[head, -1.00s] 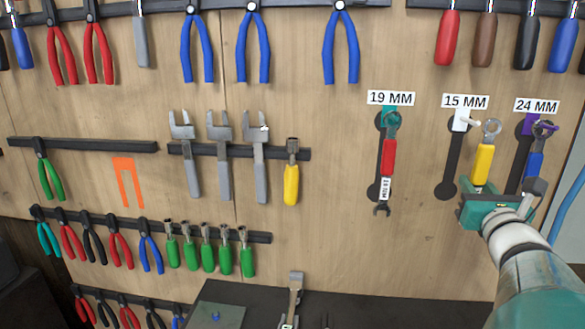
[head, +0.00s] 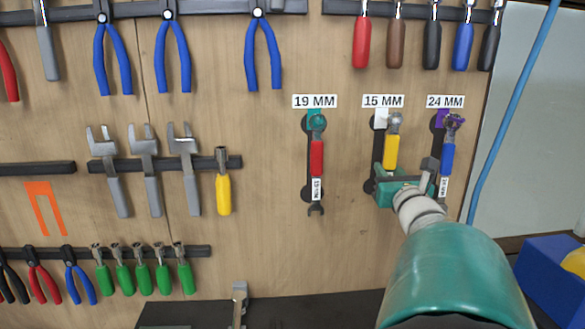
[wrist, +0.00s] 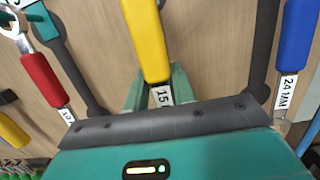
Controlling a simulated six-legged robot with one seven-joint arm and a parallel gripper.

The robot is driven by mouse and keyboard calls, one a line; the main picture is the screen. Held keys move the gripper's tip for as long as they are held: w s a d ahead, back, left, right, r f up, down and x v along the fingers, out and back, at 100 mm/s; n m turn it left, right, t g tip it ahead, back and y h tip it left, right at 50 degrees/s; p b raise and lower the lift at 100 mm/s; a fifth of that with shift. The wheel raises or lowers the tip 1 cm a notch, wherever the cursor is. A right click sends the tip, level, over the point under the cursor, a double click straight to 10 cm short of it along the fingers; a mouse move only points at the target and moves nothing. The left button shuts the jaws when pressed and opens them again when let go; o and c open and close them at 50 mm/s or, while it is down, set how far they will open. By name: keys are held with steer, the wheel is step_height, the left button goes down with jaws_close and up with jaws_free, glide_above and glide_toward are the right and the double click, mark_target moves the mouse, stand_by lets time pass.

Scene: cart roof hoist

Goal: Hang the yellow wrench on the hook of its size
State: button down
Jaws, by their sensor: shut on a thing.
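The yellow wrench (head: 391,152) is upright in front of the board, its ring end up near the white hook (head: 380,119) under the 15 MM label (head: 383,101). I cannot tell whether the ring is around the hook. My gripper (head: 397,187) is shut on the lower part of the wrench. In the wrist view the yellow handle (wrist: 147,40) rises from between my jaws (wrist: 152,92), and part of a "15" tag shows below it. The dark 15 mm outline is partly hidden behind the wrench and gripper.
The red wrench (head: 317,157) hangs at 19 MM on the left, and the blue wrench (head: 447,160) hangs at 24 MM, close to the right of my gripper. A blue bin (head: 548,270) stands at the lower right. Bare board lies below the red wrench.

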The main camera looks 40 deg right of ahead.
steer(key=shift+x, duration=0.95)
steer(key=shift+w+d+f, duration=0.25)
steer(key=shift+w+f, duration=0.2)
steer(key=shift+w, duration=0.05)
steer(key=c, duration=1.1)
jaws_free()
steer(key=shift+f, duration=0.1)
steer(key=shift+s, duration=0.15)
